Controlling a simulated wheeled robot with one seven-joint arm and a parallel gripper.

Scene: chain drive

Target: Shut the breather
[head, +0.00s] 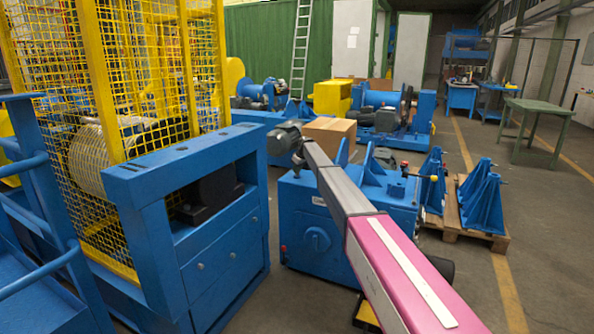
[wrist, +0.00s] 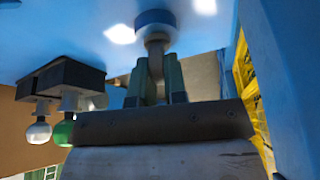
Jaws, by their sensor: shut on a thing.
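The blue gearbox housing (head: 310,225) stands in the middle of the head view, with my arm reaching across it. My gripper (wrist: 156,62) is shut on a short grey-brown stem (wrist: 155,48) in the wrist view, one greenish finger on each side. The stem meets a round collar (wrist: 155,20) with a blue rim on a blue surface (wrist: 75,35). This fitting looks like the breather. I cannot tell its valve position. In the head view the dark end of my arm is at the housing's far left, and the fitting cannot be made out there.
In the wrist view, a black block (wrist: 70,77) with a white ball knob (wrist: 39,133) and a green one (wrist: 63,132) sits left of my gripper. In the head view, a blue frame with a yellow mesh guard (head: 150,70) stands left; a pallet (head: 455,225) with blue brackets stands right.

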